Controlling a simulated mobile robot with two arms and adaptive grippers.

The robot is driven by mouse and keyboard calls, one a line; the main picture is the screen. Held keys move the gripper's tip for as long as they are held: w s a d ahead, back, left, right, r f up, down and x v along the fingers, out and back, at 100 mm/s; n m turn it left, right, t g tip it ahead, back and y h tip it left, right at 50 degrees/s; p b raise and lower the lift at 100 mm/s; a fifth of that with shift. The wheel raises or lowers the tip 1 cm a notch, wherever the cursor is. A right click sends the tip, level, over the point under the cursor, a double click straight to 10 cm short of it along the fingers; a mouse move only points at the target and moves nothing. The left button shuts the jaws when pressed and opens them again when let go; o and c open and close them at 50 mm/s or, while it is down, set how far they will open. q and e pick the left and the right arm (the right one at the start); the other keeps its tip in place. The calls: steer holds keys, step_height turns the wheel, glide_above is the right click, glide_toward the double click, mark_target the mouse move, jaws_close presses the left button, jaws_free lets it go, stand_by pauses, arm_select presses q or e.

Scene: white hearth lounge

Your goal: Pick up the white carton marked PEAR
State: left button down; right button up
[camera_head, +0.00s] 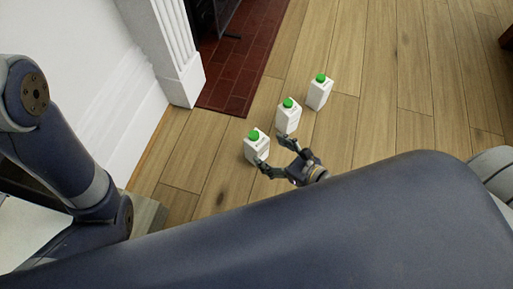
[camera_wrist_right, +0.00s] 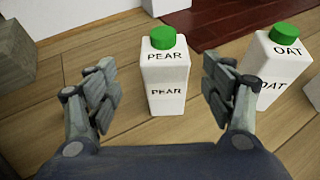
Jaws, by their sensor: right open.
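The white carton marked PEAR (camera_wrist_right: 166,78) has a green cap and stands upright on the wooden floor. In the right wrist view it sits between the open fingers of my right gripper (camera_wrist_right: 160,88), a little beyond them, with no finger seen touching it. In the head view it is the nearest carton (camera_head: 255,150), just left of my right gripper (camera_head: 272,154). A similar white carton marked OAT (camera_wrist_right: 272,68) stands to its right in the wrist view, and in the head view it appears as the middle carton (camera_head: 287,114). My left gripper is out of view.
A third white carton with a green cap (camera_head: 319,94) stands farther back in the head view. A red brick hearth (camera_head: 236,84) and a white fireplace pillar (camera_head: 184,84) lie behind and left. The wooden floor to the right is clear.

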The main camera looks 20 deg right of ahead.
mark_target(256, 141)
steer(key=shift+x, duration=1.05)
steer(key=shift+d+f+b+x, duration=0.1)
steer(key=shift+d+b+x, duration=0.1)
steer(key=shift+x, duration=1.25)
steer(key=shift+d+f+b+x, duration=0.1)
steer(key=shift+f+b+x, duration=0.05)
steer(key=shift+x, duration=1.25)
steer(key=shift+c, duration=0.2)
steer(key=c, duration=1.4)
steer(key=shift+w+r, duration=0.1)
steer(key=shift+c, duration=0.6)
steer(key=shift+r, duration=0.15)
